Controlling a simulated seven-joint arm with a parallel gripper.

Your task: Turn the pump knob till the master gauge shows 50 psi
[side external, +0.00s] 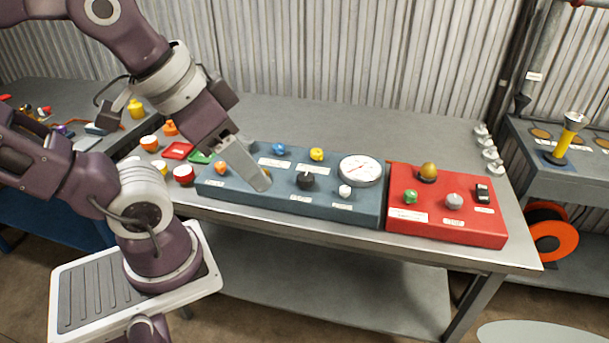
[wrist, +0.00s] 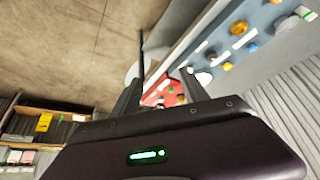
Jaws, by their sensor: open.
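The blue panel (side external: 235,190) lies on the grey bench and carries several coloured knobs with labels too small to read. I cannot tell which one is the pump knob. The knobs include a black knob (side external: 306,180), a yellow knob (side external: 316,154), a blue knob (side external: 278,149) and a white knob (side external: 345,191). A round white dial gauge (side external: 361,169) stands at the panel's right end; its reading is too small to make out. My gripper (side external: 261,184) is open over the panel's left part, left of the black knob, and partly hides an orange knob. The panel also shows in the wrist view (wrist: 212,22).
A red panel (side external: 450,228) with knobs and a switch adjoins the blue panel on the right. Several small cups and coloured trays sit left of the blue panel. The bench (side external: 300,112) behind the panels is clear. A corrugated wall stands behind it.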

